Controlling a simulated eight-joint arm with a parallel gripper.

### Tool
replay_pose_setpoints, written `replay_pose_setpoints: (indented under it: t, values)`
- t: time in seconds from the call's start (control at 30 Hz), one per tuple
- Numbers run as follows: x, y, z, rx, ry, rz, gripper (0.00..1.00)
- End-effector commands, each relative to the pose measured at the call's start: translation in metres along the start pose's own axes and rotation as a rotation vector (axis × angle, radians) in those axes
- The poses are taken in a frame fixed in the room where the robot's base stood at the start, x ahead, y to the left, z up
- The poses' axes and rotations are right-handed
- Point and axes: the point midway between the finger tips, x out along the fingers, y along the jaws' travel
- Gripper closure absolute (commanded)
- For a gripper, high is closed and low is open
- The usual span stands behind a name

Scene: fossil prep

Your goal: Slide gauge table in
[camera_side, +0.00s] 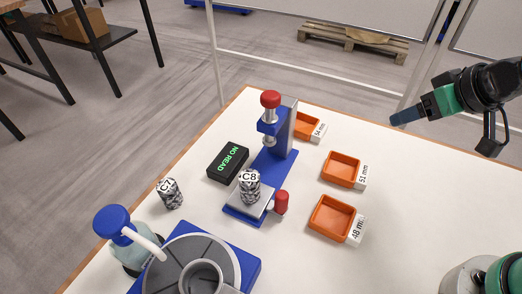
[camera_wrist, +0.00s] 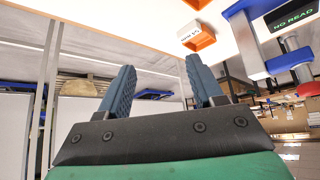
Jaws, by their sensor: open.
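The blue gauge (camera_side: 262,180) stands mid-table with a red knob on top of its column. Its grey sliding table (camera_side: 246,207) is at the front end of the base, with a red handle (camera_side: 281,202) at its right side. A speckled grey cylinder marked C8 (camera_side: 249,190) stands upright on the sliding table, in front of the column. The gauge also shows in part in the wrist view (camera_wrist: 243,38). My gripper (camera_side: 398,118) is at the right, in the air and well apart from the gauge. In the wrist view its two blue fingers (camera_wrist: 163,92) are spread with nothing between them.
A black display (camera_side: 228,161) reads NO READ. A C7 cylinder (camera_side: 171,193) stands left of it. Orange trays labelled 51 mm (camera_side: 343,169) and 48 mm (camera_side: 331,218), plus one at the back (camera_side: 307,125), lie right of the gauge. A bottle (camera_side: 128,245) and round fixture (camera_side: 190,266) stand in front.

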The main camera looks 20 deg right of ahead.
Motion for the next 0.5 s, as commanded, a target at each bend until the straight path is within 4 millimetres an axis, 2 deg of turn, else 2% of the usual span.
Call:
replay_pose_setpoints:
  t: [0.13,0.23,0.4,0.5]
  values:
    - [0.011,-0.038,-0.006,-0.181,-0.048,-0.102,0.40]
    - [0.022,-0.080,-0.004,-0.370,-0.095,-0.207,0.40]
    - [0.037,-0.146,0.014,-0.676,-0.157,-0.375,0.40]
    - [0.043,-0.173,0.027,-0.807,-0.178,-0.447,0.40]
